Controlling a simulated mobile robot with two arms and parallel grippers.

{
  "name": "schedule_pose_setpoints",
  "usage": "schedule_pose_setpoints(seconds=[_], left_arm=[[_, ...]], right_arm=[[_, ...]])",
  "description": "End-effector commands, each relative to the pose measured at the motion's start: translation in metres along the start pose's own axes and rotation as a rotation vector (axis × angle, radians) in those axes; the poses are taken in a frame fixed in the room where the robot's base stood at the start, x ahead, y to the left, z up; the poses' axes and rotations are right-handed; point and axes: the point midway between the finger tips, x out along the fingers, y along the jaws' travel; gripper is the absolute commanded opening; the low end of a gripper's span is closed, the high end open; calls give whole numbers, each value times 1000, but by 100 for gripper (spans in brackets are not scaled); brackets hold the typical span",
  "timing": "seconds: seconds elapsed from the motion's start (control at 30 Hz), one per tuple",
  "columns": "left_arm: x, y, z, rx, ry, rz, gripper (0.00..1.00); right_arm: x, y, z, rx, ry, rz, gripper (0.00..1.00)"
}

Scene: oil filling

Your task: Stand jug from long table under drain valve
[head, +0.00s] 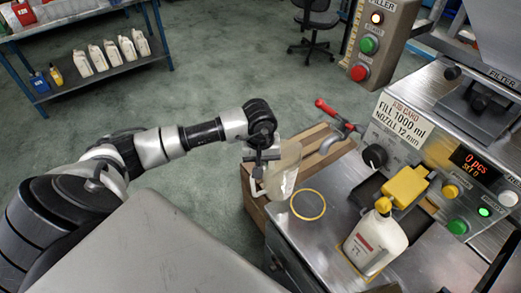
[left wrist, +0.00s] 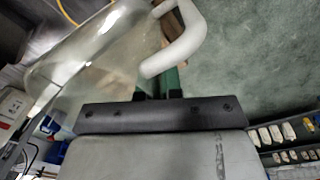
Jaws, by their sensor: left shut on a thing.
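My left gripper (head: 258,172) is shut on a translucent, pale jug (head: 283,172) and holds it by its handle. The jug is roughly upright, in front of a wooden crate and beside the metal bench; whether its base touches anything is hard to tell. In the left wrist view the jug's clear body (left wrist: 95,50) and white handle (left wrist: 180,42) fill the upper left. The drain valve (head: 340,122), a metal tap with a red lever, is up and to the right of the jug in the head view. My right gripper is not seen.
The wooden crate (head: 325,145) stands under the tap. A yellow ring (head: 307,205) marks the steel bench. A white bottle with yellow cap (head: 375,243) stands by the yellow nozzle block (head: 405,186). A long table (head: 100,70) with several white bottles is at the far left. Open floor lies between.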

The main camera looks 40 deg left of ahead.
Motion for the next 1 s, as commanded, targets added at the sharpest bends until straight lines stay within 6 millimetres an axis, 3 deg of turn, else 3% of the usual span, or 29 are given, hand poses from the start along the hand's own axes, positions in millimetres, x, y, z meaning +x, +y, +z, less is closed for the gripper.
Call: schedule_pose_setpoints(seconds=[0.5, 1.0], left_arm=[[36, 23, 10, 1, -2, 1, 0], [36, 61, 24, 2, -1, 2, 0]], right_arm=[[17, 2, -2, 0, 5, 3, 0], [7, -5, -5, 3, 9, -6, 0]])
